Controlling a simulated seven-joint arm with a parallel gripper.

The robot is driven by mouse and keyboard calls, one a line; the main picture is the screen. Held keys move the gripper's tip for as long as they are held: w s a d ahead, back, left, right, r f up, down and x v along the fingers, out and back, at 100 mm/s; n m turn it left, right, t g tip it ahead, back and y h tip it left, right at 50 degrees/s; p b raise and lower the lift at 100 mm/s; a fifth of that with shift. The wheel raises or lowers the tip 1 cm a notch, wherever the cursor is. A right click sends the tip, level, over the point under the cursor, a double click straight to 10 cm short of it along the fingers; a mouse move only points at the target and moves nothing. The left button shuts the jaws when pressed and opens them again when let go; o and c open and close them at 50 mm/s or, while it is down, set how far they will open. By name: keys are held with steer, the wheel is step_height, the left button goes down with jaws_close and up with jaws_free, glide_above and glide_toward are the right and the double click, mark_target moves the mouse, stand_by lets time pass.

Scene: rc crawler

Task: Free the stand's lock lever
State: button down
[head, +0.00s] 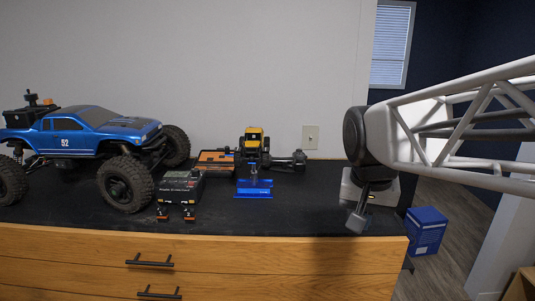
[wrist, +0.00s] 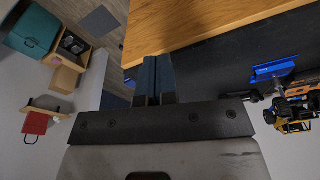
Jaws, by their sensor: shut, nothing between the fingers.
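A small blue stand (head: 254,188) sits on the black bench top, in front of a small yellow-and-black vehicle (head: 254,140). Its lock lever is too small to make out in either view. The stand also shows at the right of the wrist view (wrist: 272,70), on its side in the picture. My gripper (head: 357,220) is near the right end of the bench in the head view, well to the right of the stand and apart from it. In the wrist view its fingers (wrist: 153,62) are together and empty.
A large blue crawler truck (head: 85,132) stands at the left. A black box (head: 180,186), two small black-and-orange items (head: 176,213) and an orange-and-black case (head: 215,160) lie between it and the stand. The bench top (head: 290,215) is clear between stand and gripper.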

steer(key=w+a+r+m, duration=0.2)
steer(key=w+a+r, duration=0.15)
steer(key=w, duration=0.55)
steer(key=w+a+r+m, duration=0.25)
steer(key=w+r, duration=0.25)
steer(key=w, duration=0.5)
steer(key=w+a+m+h, duration=0.1)
steer(key=w+a+m, duration=0.2)
steer(key=w, duration=0.7)
steer(key=w+a+m+g+h, duration=0.1)
steer(key=w+a+m, duration=0.2)
steer(key=w+a, duration=0.5)
steer(key=w+a+m, duration=0.3)
steer(key=w+a, duration=0.3)
steer(key=w, duration=0.6)
steer(key=shift+w+g+h, duration=0.35)
steer(key=shift+g+h, duration=0.05)
steer(key=w+a+f+m+g+h, duration=0.1)
steer(key=w+a+f+m, duration=0.4)
steer(key=w+a+f, duration=0.3)
steer(key=shift+w+f+g, duration=0.15)
steer(key=shift+f+g, duration=0.15)
steer(key=shift+f, duration=0.1)
